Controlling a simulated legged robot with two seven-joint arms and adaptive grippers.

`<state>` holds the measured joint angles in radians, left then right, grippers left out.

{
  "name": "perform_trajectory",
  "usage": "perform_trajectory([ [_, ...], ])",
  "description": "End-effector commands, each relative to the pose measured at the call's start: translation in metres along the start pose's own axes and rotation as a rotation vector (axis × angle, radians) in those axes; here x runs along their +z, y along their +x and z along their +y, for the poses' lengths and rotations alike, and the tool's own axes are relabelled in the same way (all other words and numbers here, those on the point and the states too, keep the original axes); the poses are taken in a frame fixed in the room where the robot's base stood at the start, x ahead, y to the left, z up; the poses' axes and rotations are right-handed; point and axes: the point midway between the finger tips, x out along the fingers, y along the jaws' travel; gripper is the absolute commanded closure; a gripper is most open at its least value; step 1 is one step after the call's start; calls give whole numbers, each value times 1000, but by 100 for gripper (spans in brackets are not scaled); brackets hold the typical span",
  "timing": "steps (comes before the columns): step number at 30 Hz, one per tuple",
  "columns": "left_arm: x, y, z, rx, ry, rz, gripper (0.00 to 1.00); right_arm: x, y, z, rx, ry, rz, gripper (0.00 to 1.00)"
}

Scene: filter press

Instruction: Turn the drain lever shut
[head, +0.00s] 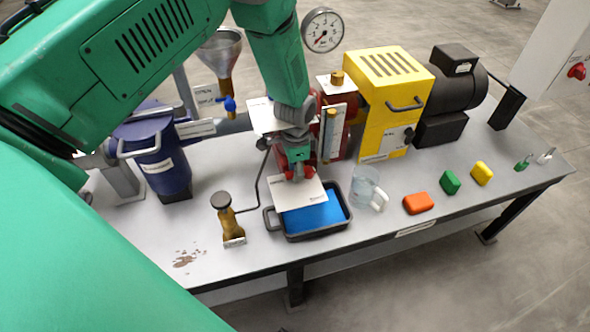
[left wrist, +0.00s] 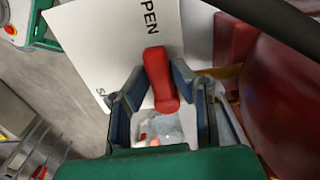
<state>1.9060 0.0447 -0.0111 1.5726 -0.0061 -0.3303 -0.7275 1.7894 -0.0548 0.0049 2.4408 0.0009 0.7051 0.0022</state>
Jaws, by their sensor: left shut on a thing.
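The drain lever is a red bar (left wrist: 160,80) in the left wrist view, between the fingers of my left gripper (left wrist: 163,92). The gripper is shut on it. In the head view my left gripper (head: 298,176) points down in front of the red press, and it mostly hides the lever there. A white sign plate (left wrist: 95,45) lies behind the lever; "PEN" and an "S" show on it, the rest is covered. The plate also shows in the head view (head: 287,197), above a dark tray (head: 318,237) of blue liquid. My right gripper is in neither view.
A clear jug (head: 364,186) stands right of the tray, then orange (head: 419,204), green and yellow blocks. A brass hand pump (head: 225,215) and a blue vessel (head: 160,160) are on the left. A yellow machine (head: 385,90) stands behind.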

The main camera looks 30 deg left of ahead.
Motion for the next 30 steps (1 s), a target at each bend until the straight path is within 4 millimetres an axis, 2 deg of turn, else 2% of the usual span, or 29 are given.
perform_trajectory([
  [11,-3,-2,5,-7,-223,7,100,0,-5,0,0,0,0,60],
  [30,-14,-2,23,-7,-830,10,100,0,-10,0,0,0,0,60],
])
